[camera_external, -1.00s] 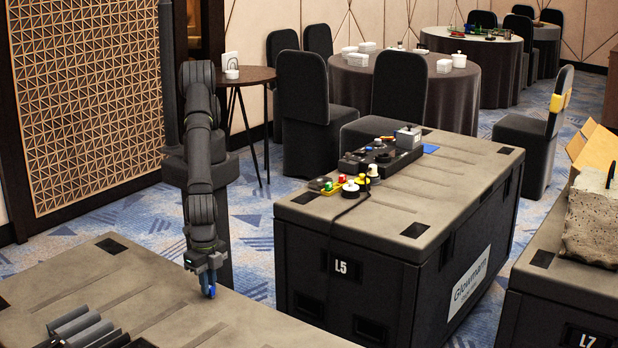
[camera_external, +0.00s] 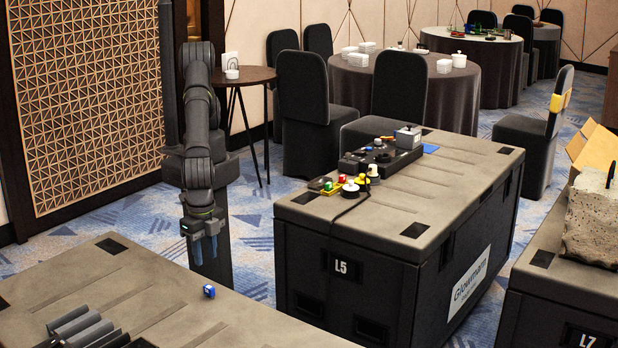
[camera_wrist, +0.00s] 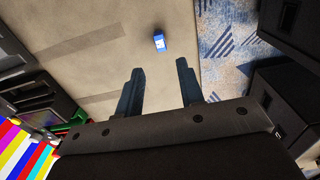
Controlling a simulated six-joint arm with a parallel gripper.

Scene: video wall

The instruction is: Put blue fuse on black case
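The blue fuse (camera_external: 209,291) is a small blue block with a white face. It lies alone on the near left case top (camera_external: 180,310), close to that case's far right edge. It also shows in the wrist view (camera_wrist: 159,42), ahead of the fingertips and between their lines. My gripper (camera_external: 203,250) hangs above and beyond the fuse, apart from it. In the wrist view my gripper (camera_wrist: 158,75) has its two fingers spread with nothing between them. Which black case is meant cannot be told; the black case labelled L5 (camera_external: 345,290) stands to the right.
Dark grey slotted blocks (camera_external: 85,330) sit on the near left case. The L5 case top carries a black control box (camera_external: 380,155) and several coloured buttons. A floor gap separates the two cases. Case L7 (camera_external: 570,290) bears a rough stone block (camera_external: 595,220).

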